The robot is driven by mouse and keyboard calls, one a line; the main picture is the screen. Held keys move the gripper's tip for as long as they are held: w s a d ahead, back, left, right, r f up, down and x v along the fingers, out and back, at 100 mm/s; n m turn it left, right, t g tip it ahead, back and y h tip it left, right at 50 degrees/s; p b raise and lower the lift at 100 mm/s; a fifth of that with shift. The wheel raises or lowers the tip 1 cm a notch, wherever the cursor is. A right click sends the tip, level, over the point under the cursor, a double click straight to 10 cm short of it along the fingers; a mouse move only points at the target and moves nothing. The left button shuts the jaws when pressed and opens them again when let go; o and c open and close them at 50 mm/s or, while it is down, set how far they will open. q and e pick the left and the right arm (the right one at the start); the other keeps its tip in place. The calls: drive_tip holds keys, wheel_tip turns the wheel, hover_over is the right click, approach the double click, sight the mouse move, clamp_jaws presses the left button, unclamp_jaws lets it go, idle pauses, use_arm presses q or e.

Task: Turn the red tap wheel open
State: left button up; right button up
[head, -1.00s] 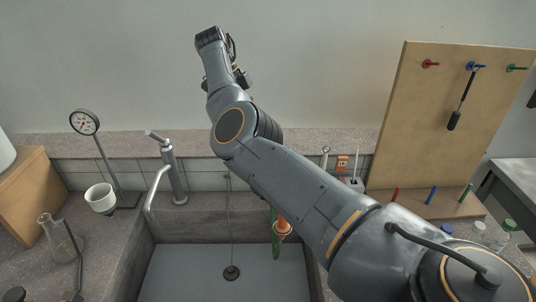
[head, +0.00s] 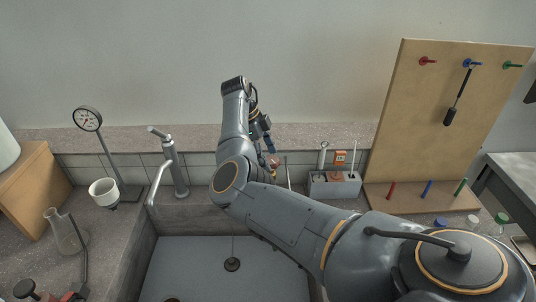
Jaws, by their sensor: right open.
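A small dull-red round thing (head: 275,160), which looks like the tap wheel, shows at the back edge of the sink. It is small and partly covered, so its spokes and turn position cannot be made out. My right gripper (head: 270,146) is open, pointing down just above it. I cannot tell whether the fingers touch it or stand around it. My right arm crosses the view from the lower right and hides part of the sink's right side and what is below the wheel. My left gripper is not in view.
A grey caddy (head: 325,188) is close right of the gripper. A pegboard (head: 420,130) stands at right.

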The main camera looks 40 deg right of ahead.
drive_tip(key=c, duration=1.2)
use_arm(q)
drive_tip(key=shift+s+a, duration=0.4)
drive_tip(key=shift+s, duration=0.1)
use_arm(e)
drive_tip(key=shift+o, duration=0.2)
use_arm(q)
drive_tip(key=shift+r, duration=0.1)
